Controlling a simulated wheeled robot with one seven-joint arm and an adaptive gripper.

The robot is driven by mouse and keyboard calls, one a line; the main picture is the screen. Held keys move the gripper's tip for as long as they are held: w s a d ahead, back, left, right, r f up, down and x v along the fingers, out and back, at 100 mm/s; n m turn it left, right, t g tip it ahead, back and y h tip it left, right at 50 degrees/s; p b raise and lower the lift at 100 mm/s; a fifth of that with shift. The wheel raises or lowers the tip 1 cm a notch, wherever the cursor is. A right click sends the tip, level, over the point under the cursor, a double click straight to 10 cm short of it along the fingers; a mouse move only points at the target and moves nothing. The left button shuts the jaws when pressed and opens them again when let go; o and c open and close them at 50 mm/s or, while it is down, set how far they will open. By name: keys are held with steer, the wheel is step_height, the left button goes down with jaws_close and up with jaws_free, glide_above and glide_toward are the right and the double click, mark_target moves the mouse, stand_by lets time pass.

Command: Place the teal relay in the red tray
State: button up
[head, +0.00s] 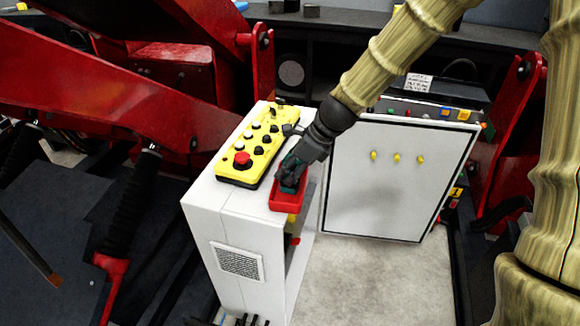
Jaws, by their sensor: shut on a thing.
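The red tray (285,206) sits on top of the white cabinet, at its right edge beside the yellow control box. My gripper (287,180) reaches down over the tray from the upper right and is shut on the teal relay (291,187). Only a small teal part of the relay shows; the dark fingers hide the rest. The relay is over or within the tray's outline. I cannot tell whether it touches the tray floor.
The yellow control box (250,145) with a red button and black knobs lies left of the tray on the white cabinet (230,222). A white panel door (385,195) stands to the right. Red machine arms (130,105) flank the left side.

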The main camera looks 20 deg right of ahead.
steer(key=shift+a+f, duration=0.1)
steer(key=shift+f, duration=0.1)
steer(key=o, duration=1.1)
steer(key=shift+c, duration=0.2)
steer(key=shift+r, duration=0.1)
steer(key=b+v, duration=0.1)
steer(key=v, duration=1.1)
